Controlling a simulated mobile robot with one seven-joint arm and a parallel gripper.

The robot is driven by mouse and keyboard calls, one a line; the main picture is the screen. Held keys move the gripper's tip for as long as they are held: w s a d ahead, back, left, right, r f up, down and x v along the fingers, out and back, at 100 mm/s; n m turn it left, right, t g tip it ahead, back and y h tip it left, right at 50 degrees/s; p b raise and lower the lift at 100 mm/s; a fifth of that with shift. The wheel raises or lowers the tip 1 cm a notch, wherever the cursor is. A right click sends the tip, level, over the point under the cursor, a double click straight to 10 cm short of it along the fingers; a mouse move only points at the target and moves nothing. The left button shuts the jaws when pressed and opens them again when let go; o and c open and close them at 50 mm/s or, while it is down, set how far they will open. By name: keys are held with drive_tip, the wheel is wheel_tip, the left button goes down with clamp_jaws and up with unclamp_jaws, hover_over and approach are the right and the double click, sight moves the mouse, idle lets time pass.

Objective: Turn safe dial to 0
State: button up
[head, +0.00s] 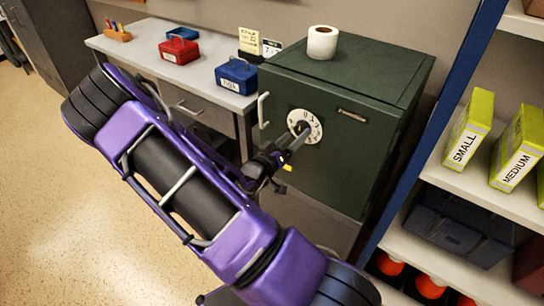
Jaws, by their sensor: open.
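The green safe (345,165) stands in the middle of the head view, to the right of the desk. Its round white dial (317,128) is on the front door, with dark markings and a dark knob at its centre. The markings are too small to read surely. My gripper (298,140) reaches up to the dial from the lower left. Its open fingers are at the knob and cover part of the dial's lower left. I cannot tell whether they touch the knob.
A toilet roll (322,42) stands on the safe. The safe's handle (263,110) sticks out left of the dial. The desk (150,60) holds a blue box (237,76) and a red box (179,50). A shelf (480,185) with yellow boxes stands close on the right.

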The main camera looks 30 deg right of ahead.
drive_tip(key=v, duration=1.5)
